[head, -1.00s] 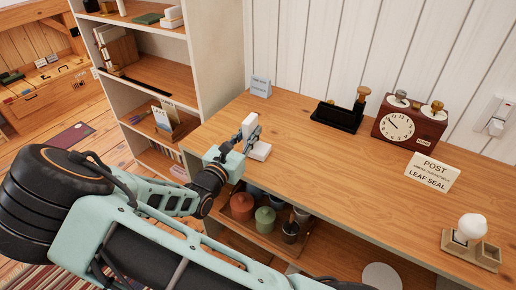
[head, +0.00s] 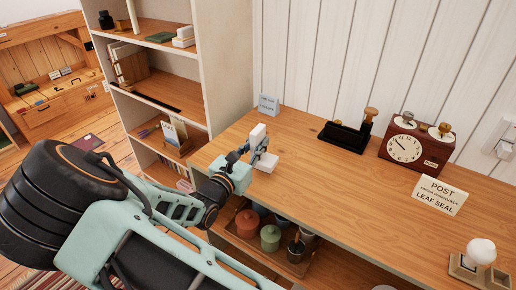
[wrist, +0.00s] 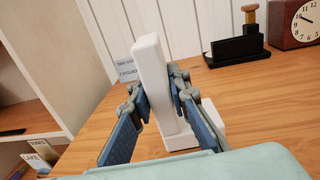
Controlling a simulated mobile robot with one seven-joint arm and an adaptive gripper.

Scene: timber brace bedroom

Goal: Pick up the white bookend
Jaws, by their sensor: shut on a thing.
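The white bookend (wrist: 152,75) stands upright between the two fingers of my gripper (wrist: 163,98) in the wrist view. Its flat base (wrist: 205,135) extends to the right, close to the wooden desk top. In the head view the bookend (head: 259,134) shows near the desk's left end, with its base (head: 266,163) low in front. My gripper (head: 252,148) is shut on the upright part, one finger on each side. I cannot tell whether the base touches the desk.
A white shelf unit (head: 232,80) stands at left. The desk's middle is clear.

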